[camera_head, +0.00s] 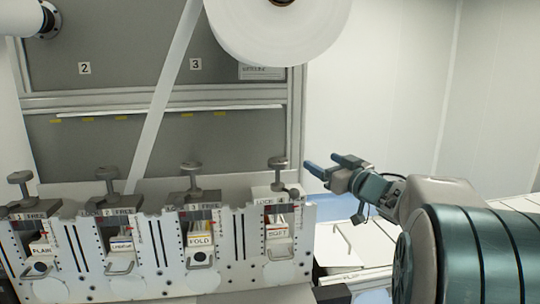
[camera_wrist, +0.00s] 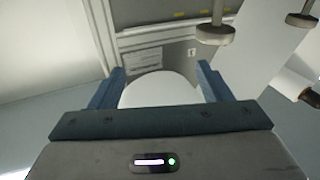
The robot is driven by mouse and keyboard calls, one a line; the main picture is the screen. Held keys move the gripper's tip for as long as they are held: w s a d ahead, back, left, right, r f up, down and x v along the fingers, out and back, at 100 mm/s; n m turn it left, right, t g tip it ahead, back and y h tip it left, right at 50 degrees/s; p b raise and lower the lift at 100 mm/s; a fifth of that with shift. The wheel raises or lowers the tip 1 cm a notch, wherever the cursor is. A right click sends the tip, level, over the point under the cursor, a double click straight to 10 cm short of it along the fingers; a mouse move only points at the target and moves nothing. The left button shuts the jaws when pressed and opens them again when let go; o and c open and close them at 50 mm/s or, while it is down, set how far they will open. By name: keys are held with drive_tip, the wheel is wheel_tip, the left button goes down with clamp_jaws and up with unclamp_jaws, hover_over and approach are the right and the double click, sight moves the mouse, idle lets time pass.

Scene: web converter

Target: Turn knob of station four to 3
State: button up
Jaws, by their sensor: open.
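Station four (camera_head: 279,225) is the rightmost unit of the row, with a LOCK 4 label above a slot tagged SORT. Its grey knob (camera_head: 278,161) stands upright on a stem above the label. My gripper (camera_head: 322,162) is open and empty, just right of this knob at about its height, apart from it. In the wrist view, which looks upside down, my fingers (camera_wrist: 162,82) are spread with a white round shape behind them. A grey knob (camera_wrist: 214,36), probably station four's, shows beyond the right finger. The knob's dial reading is too small to tell.
Stations one (camera_head: 38,245), two (camera_head: 120,240) and three (camera_head: 200,235) stand to the left with similar knobs. A large white roll (camera_head: 280,28) hangs above. A grey panel (camera_head: 150,60) is behind. A white table (camera_head: 355,245) lies below my gripper.

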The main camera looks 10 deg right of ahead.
sight(272, 159)
drive_tip(key=w+a+n+g+y+p, duration=0.1)
drive_tip(key=w+a+y, duration=0.1)
drive_tip(key=a, duration=0.2)
drive_tip(key=w+a+n+g+y+p, duration=0.1)
drive_tip(key=w+a+g+y, duration=0.1)
drive_tip(key=w+a, duration=0.1)
drive_tip(key=w+a+n+g+y+p, duration=0.1)
drive_tip(key=w+a+n+y, duration=0.1)
drive_tip(key=a, duration=0.3)
drive_tip(key=shift+w+a+f+g+p, duration=0.1)
drive_tip(key=shift+w+f+g+p, duration=0.2)
drive_tip(key=shift+f+g+p, duration=0.1)
drive_tip(key=c, duration=1)
